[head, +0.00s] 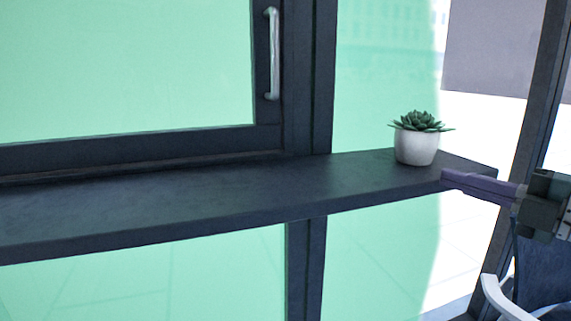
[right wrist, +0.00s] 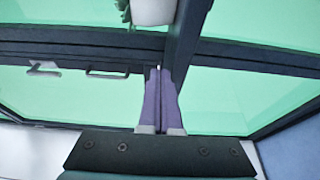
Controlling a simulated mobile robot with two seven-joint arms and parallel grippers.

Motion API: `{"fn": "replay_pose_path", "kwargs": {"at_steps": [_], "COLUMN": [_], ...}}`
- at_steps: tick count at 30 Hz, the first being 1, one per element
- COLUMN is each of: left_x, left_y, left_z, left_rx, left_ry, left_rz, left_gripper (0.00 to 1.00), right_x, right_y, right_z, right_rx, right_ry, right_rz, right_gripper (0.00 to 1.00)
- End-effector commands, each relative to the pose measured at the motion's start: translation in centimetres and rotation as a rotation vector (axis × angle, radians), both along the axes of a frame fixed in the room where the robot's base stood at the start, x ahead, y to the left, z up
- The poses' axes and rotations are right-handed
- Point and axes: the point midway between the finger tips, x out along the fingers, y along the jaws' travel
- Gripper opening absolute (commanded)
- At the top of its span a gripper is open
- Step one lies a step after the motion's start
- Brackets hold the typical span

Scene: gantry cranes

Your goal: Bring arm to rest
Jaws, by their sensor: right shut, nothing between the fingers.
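My right gripper (head: 446,177) comes in from the right edge in the head view, by the right end of the dark shelf (head: 220,195). Its purple fingers are together with nothing between them. They also show in the right wrist view (right wrist: 160,74), pressed side by side. A potted succulent in a white pot (head: 416,146) stands upright on the shelf, a little left of and beyond the fingertips. Part of the pot (right wrist: 153,12) shows at the top of the right wrist view. Whether the fingers touch the shelf I cannot tell. My left gripper is not in view.
A dark-framed window with greenish glass (head: 120,70) stands behind the shelf and has a metal handle (head: 272,54). A chair with a white armrest (head: 500,298) and dark blue back is at the lower right, below my right arm. Most of the shelf is bare.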

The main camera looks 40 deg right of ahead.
Motion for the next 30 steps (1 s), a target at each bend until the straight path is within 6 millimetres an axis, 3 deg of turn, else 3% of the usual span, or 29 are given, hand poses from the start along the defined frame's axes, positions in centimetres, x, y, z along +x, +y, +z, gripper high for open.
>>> {"fn": "replay_pose_path", "kwargs": {"at_steps": [1, 6, 13, 17, 23, 26, 30], "left_x": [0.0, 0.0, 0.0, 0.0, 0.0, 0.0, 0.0], "left_y": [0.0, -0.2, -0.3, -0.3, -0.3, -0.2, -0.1], "left_z": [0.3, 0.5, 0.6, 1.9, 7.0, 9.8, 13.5], "left_rx": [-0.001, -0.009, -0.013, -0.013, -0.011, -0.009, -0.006], "left_ry": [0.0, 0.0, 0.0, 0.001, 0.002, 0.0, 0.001], "left_rz": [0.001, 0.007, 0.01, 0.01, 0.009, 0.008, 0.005], "left_gripper": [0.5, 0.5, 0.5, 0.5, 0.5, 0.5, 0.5], "right_x": [-1.5, -5.4, -8.1, -7.8, -4.8, -3.8, -3.9], "right_y": [-0.1, -0.3, -0.5, -0.3, 1.2, 3.3, 8.3], "right_z": [0.0, 0.0, 0.0, 0.7, 1.8, 1.8, 2.0], "right_rx": [0.003, 0.002, 0.001, 0.048, 0.324, 0.513, 0.767], "right_ry": [0.005, 0.002, 0.001, 0.013, 0.117, 0.211, 0.383], "right_rz": [-0.004, -0.002, -0.002, -0.044, -0.279, -0.417, -0.587], "right_gripper": [0.0, 0.0, 0.0, 0.0, 0.0, 0.0, 0.0]}}
